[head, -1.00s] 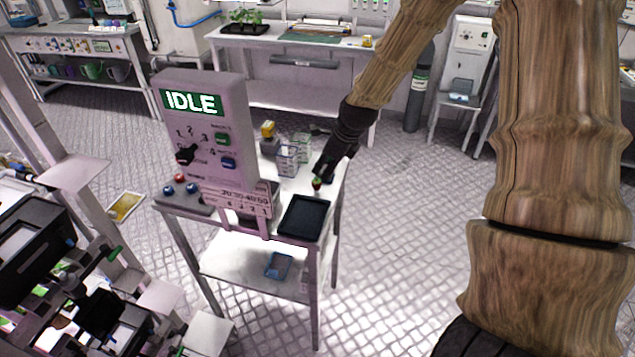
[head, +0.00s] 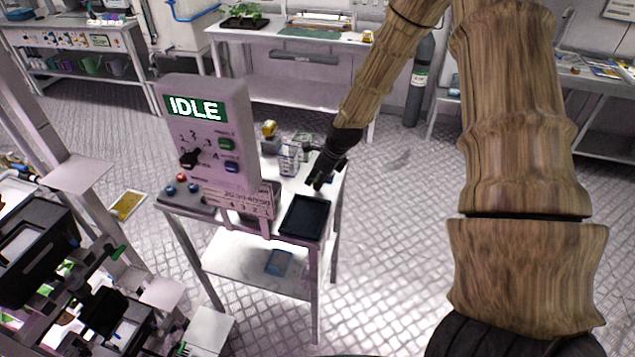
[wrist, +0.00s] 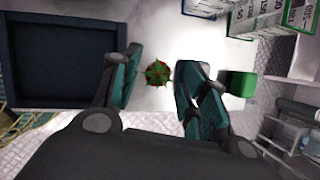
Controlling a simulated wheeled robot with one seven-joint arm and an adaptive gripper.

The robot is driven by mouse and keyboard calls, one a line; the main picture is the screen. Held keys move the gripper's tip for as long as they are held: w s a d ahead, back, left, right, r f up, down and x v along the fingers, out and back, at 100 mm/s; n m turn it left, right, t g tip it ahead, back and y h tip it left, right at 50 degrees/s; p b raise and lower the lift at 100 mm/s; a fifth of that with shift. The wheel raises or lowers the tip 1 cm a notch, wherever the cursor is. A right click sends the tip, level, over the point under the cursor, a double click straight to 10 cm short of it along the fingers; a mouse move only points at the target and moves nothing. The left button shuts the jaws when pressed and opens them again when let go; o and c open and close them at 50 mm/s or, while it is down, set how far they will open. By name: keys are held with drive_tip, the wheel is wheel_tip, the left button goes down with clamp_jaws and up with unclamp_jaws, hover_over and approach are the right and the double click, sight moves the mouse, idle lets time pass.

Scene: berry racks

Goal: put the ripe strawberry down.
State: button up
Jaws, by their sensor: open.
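The ripe strawberry (wrist: 158,73) is red with green leaves on top and shows in the wrist view between my two fingers, against the white table top. There is a gap to the finger on each side; its height above the surface is hard to tell. My gripper (wrist: 161,62) is open around it. In the head view my gripper (head: 317,186) is low over the small white table, just behind the dark tray (head: 305,217). The strawberry cannot be made out in the head view.
The empty tray also shows in the wrist view (wrist: 66,62), left of my fingers. A green block (wrist: 238,83) is close to my right finger. Printed boxes (wrist: 262,17) stand at the top right. The IDLE control box (head: 207,140) stands at the table's left.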

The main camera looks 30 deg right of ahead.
drive_tip(key=shift+w+f, duration=0.3)
drive_tip(key=shift+f, duration=0.3)
drive_tip(key=c, duration=0.5)
drive_tip(key=shift+c, duration=0.2)
drive_tip(key=shift+r, duration=0.1)
drive_tip(key=shift+r+b, duration=0.55)
drive_tip(key=shift+r, duration=0.25)
drive_tip(key=shift+c, duration=0.2)
drive_tip(key=shift+b+v, duration=0.6)
drive_tip(key=shift+v, duration=0.3)
drive_tip(key=s+d+r+b, duration=0.1)
drive_tip(key=s+b, duration=0.3)
drive_tip(key=s, duration=1.1)
drive_tip(key=shift+s+r, duration=0.2)
drive_tip(key=shift+r, duration=0.1)
